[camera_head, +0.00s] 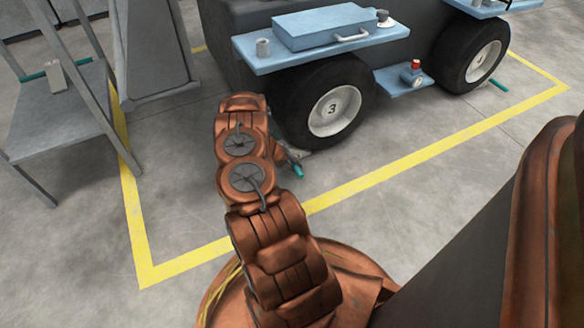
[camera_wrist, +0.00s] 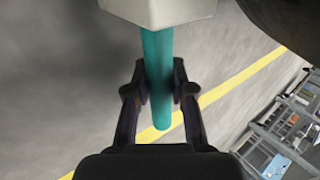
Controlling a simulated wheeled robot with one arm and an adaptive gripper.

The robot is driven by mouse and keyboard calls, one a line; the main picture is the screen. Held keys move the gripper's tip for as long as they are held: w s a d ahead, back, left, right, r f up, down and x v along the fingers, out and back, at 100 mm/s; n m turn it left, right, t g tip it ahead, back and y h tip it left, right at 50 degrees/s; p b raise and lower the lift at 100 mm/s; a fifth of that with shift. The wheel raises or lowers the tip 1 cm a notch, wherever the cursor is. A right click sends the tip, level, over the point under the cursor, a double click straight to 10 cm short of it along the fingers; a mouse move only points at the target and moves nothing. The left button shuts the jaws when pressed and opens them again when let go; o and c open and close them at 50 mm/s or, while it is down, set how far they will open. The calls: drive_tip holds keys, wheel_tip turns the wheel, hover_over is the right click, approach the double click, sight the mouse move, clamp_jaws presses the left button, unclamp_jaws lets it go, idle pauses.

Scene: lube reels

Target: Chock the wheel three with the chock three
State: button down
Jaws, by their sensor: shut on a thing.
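Wheel three (camera_head: 331,112) is a black tyre with a pale hub marked 3, under the dark vehicle in the head view. Chock three has a pale body (camera_wrist: 158,9) and a teal handle (camera_wrist: 157,55). My gripper (camera_wrist: 158,78) is shut around that handle, with a finger on each side. In the head view, the teal handle end (camera_head: 298,171) shows low beside the wheel's lower left. My arm hides most of the chock and gripper there. A dark curved surface, probably the tyre, fills the wrist view's top right corner. I cannot tell whether the chock touches the tyre or floor.
A second wheel (camera_head: 482,62) stands at right, with a teal rod (camera_head: 498,86) on the floor beside it. A blue shelf (camera_head: 262,62) overhangs wheel three. A grey stand (camera_head: 60,110) at left holds another teal-handled chock (camera_head: 55,76). Floor inside the yellow line (camera_head: 205,262) is mostly clear.

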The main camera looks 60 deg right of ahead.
idle(0.3)
drive_tip(key=c, duration=0.9)
unclamp_jaws()
drive_tip(key=shift+v, duration=5.95)
drive_tip(key=shift+d, duration=0.1)
